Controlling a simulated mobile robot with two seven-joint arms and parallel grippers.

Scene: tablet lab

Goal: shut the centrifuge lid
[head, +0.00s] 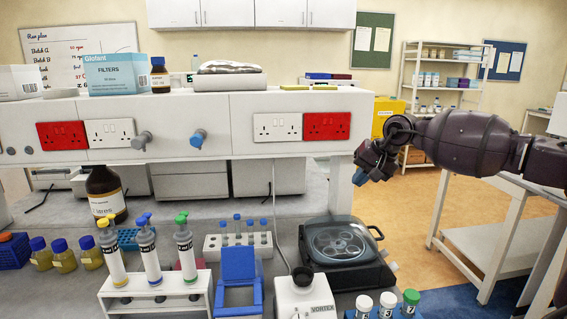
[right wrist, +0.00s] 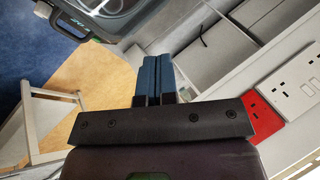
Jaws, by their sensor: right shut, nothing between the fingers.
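The centrifuge (head: 350,277) is a dark, low unit on the bench, right of centre in the head view. Its see-through lid (head: 322,226) lies over the round rotor in this view. I cannot tell whether the lid is raised or down. Part of the centrifuge (right wrist: 100,25) also shows at the top left of the right wrist view. My right gripper (head: 359,179) is above and behind the lid, apart from it, near the right end of the shelf. Its blue fingers (right wrist: 153,75) are together and empty. My left gripper is not in view.
Capped bottles (head: 387,305) stand in front. The shelf with sockets (head: 301,127) is close to my right gripper. Open floor lies right of the bench.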

